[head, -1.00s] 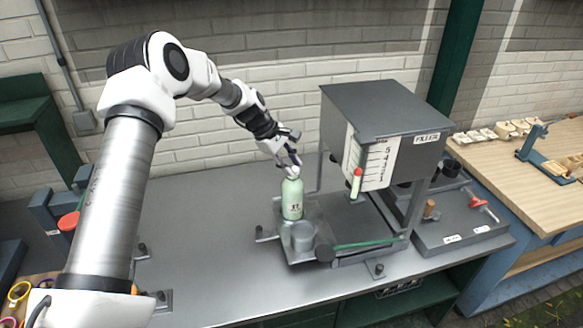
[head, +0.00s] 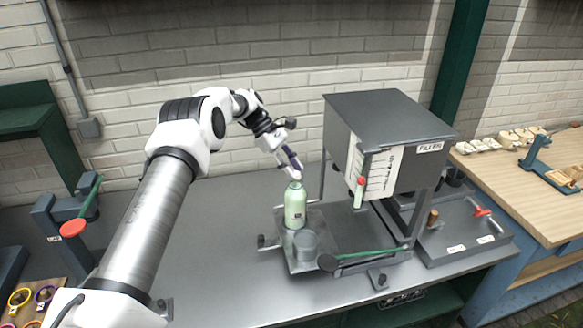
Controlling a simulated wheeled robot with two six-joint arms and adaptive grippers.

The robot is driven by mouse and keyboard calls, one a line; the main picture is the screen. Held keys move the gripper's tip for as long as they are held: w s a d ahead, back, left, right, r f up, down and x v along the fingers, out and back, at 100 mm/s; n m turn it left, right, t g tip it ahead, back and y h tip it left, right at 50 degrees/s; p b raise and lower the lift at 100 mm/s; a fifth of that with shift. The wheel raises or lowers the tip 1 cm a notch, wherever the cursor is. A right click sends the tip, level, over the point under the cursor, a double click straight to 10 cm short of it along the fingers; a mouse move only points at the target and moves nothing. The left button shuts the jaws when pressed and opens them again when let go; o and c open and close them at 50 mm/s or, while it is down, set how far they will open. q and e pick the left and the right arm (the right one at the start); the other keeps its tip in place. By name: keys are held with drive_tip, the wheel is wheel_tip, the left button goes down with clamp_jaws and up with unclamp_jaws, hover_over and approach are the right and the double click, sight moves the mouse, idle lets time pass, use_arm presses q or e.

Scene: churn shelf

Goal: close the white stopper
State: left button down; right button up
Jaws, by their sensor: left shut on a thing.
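A pale green bottle (head: 295,208) stands upright on the grey plate of the filler rig, behind a grey cup. The small white stopper (head: 295,174) is at the bottle's mouth. I cannot tell whether it is seated or slightly above the mouth. My left gripper (head: 291,164) points down over the bottle, its dark fingers shut on the stopper and partly hiding it. My right gripper is not in view.
The grey filler box (head: 392,135) with a scale and a red-tipped tube stands close right of the bottle. The grey cup (head: 305,244) and a green-handled lever (head: 372,246) are in front. The bench left of the bottle is mostly clear.

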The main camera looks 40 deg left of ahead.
use_arm(q)
drive_tip(key=shift+s+f, duration=0.1)
drive_tip(key=shift+f, duration=0.05)
drive_tip(key=c, duration=1.1)
unclamp_jaws()
drive_tip(key=shift+o, duration=1.2)
drive_tip(key=shift+w, duration=0.2)
drive_tip(key=shift+a, duration=0.1)
drive_tip(key=v, duration=0.7)
drive_tip(key=shift+a, duration=0.1)
